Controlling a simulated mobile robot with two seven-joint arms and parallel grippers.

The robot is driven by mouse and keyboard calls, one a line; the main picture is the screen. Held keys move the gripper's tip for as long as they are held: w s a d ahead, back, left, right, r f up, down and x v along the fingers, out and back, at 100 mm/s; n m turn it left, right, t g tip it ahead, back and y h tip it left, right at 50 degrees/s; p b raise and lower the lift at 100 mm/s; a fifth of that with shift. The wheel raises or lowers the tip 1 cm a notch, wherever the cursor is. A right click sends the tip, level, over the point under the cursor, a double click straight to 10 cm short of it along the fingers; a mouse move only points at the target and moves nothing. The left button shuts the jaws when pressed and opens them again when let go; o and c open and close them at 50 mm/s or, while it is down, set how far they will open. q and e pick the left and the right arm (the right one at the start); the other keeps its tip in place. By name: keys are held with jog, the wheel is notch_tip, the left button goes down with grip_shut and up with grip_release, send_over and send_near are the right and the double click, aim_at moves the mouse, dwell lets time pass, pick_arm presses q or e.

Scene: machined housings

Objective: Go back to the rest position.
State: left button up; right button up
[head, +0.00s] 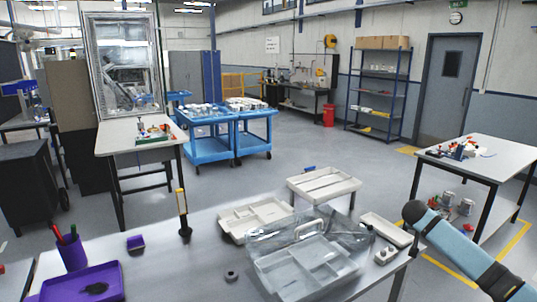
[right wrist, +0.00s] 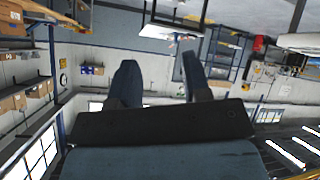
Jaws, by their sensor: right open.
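My right gripper (right wrist: 158,64) shows in the right wrist view with its two dark fingers apart and nothing between them. It is in free air; the room appears upside down behind it. In the head view, a light blue link of my right arm (head: 462,255) with a dark rounded end comes in at the lower right, beside the right end of the near table (head: 205,270). The right gripper's fingers cannot be made out there. My left arm and left gripper are not in view.
A side table (head: 490,150) stands at right. Blue carts (head: 208,125) stand farther back, with open floor between.

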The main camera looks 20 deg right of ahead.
jog(key=w+a+r+n+t+y, duration=0.55)
jog(key=w+a+n+t, duration=0.35)
jog(key=w+n+t, duration=0.65)
jog(key=s+a+f+n+g+y, duration=0.1)
jog(key=s+a+f+y, duration=0.1)
jog(key=s+a+f, duration=0.45)
jog(key=s+a+f+n+g+y, duration=0.1)
jog(key=s+a+f+g, duration=0.15)
jog(key=a+f, duration=0.65)
jog(key=s+a+f+g+y, duration=0.1)
jog(key=s+a+f+y, duration=0.1)
jog(key=s+a+f, duration=0.5)
jog(key=s+a+f+m+g+y, duration=0.1)
jog(key=s+a+f, duration=0.2)
jog(key=s+a, duration=0.7)
jog(key=s+a+f+m+g+y, duration=0.1)
jog(key=s+a+f, duration=0.3)
jog(key=s+a, duration=0.7)
jog(key=a+m+y, duration=0.1)
jog(key=a, duration=0.4)
jog(key=shift+s+a+f, duration=0.2)
jog(key=shift+a+f, duration=0.05)
jog(key=shift+a, duration=0.1)
